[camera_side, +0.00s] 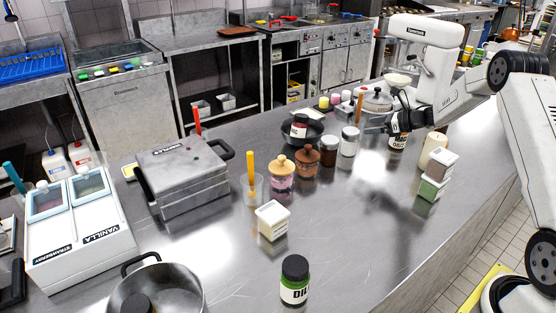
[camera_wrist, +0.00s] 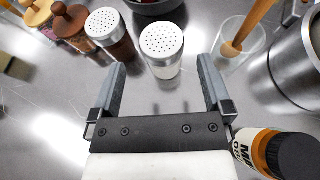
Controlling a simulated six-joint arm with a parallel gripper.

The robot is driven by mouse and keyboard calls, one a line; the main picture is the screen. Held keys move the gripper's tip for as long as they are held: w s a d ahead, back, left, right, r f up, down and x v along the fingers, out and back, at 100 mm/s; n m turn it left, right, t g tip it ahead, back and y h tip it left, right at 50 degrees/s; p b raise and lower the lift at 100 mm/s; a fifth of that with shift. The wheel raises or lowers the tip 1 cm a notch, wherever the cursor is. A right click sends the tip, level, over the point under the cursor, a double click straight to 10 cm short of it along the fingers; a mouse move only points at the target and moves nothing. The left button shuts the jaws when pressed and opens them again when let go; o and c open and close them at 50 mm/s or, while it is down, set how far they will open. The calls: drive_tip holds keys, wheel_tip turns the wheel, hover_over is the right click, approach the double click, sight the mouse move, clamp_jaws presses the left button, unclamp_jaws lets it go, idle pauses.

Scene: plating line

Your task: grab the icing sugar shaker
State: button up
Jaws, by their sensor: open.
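The icing sugar shaker (camera_side: 350,141) appears to be the clear one with white contents and a perforated metal lid. It stands upright on the steel counter, and in the wrist view the shaker (camera_wrist: 162,48) is just ahead of my fingertips, in line with the gap. My gripper (camera_wrist: 162,68) is open and empty, low over the counter. In the side view my gripper (camera_side: 376,124) is right of the shaker, with a small gap between them. A similar shaker with brown contents (camera_side: 331,153) stands close on the left, also in the wrist view (camera_wrist: 108,32).
A bottle with an orange and white label (camera_wrist: 265,152) is close to my right finger. A glass with a wooden-handled tool (camera_wrist: 238,42) and a metal pot (camera_wrist: 303,65) stand to the right. A dark pan (camera_side: 302,136) lies behind the shakers. Wooden-lidded jars (camera_side: 306,160) stand left.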

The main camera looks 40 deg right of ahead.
sight(350, 140)
wheel_tip(350, 140, down, 5)
drive_tip(key=shift+r, duration=0.1)
drive_tip(key=shift+w+a+f, duration=0.2)
drive_tip(key=shift+w+a, duration=0.05)
drive_tip(key=shift+w, duration=0.3)
drive_tip(key=shift+x, duration=3.15)
drive_tip(key=shift+r, duration=0.1)
drive_tip(key=c, duration=1.2)
